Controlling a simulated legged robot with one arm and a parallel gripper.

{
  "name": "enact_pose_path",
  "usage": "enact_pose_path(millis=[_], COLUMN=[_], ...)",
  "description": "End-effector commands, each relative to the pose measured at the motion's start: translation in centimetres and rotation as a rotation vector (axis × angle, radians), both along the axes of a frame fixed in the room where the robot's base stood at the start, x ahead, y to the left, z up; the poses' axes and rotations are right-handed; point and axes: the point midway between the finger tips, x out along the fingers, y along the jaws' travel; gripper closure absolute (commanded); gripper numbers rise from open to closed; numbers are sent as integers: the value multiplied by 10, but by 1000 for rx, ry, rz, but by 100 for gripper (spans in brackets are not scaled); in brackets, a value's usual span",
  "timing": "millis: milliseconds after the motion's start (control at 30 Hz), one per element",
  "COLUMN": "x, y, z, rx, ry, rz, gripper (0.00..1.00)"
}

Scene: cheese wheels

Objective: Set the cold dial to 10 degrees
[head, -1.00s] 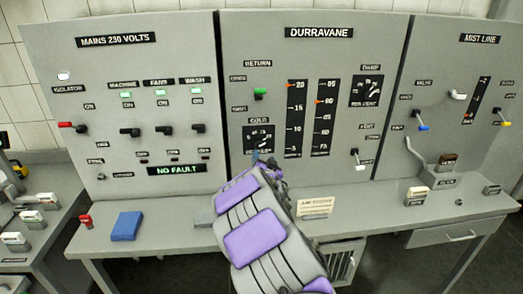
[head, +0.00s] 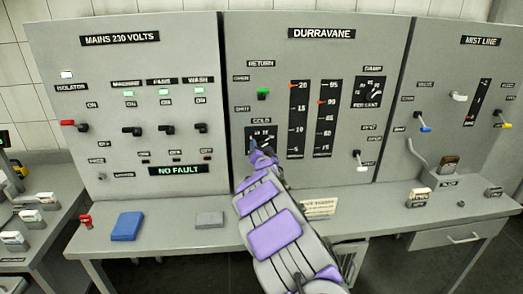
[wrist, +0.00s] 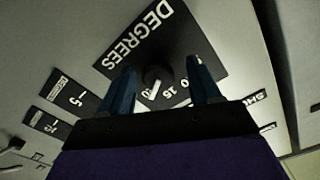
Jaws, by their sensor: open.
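The cold dial's black plate (head: 262,131) is on the middle DURRAVANE panel, under the COLD label. My gripper hides its lower part in the head view. In the wrist view the plate appears inverted, with the word DEGREES (wrist: 135,38) on it. The dark round knob (wrist: 157,74) has a white pointer mark (wrist: 155,90) close to small numbers. I cannot tell its exact setting. My gripper (wrist: 164,82) is open, with one blue finger on each side of the knob in the picture. I cannot tell whether they touch it. It also shows in the head view (head: 256,150).
Right of the dial are two black scales (head: 299,118) with red markers. A green switch (head: 263,94) is above it. A white-handled lever (head: 361,166) sits lower right. A blue block (head: 126,227) and a grey block (head: 209,219) lie on the bench below.

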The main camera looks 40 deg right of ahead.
Motion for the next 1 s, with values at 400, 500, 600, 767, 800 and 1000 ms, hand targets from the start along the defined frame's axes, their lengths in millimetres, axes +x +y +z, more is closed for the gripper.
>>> enact_pose_path(millis=[400, 500, 600, 767, 800, 1000], x=[0, 0, 0, 0, 0, -1], y=[-4, -3, -2, -3, -3, -3], z=[-1, -1, -1, -1, -1, -1], rx=[2, 2, 1, 2, 2, -3], ry=[0, 0, 0, 1, 1, 5], rz=[0, 0, -1, -1, -1, -1], gripper=[51, 60, 70, 85, 89, 93])
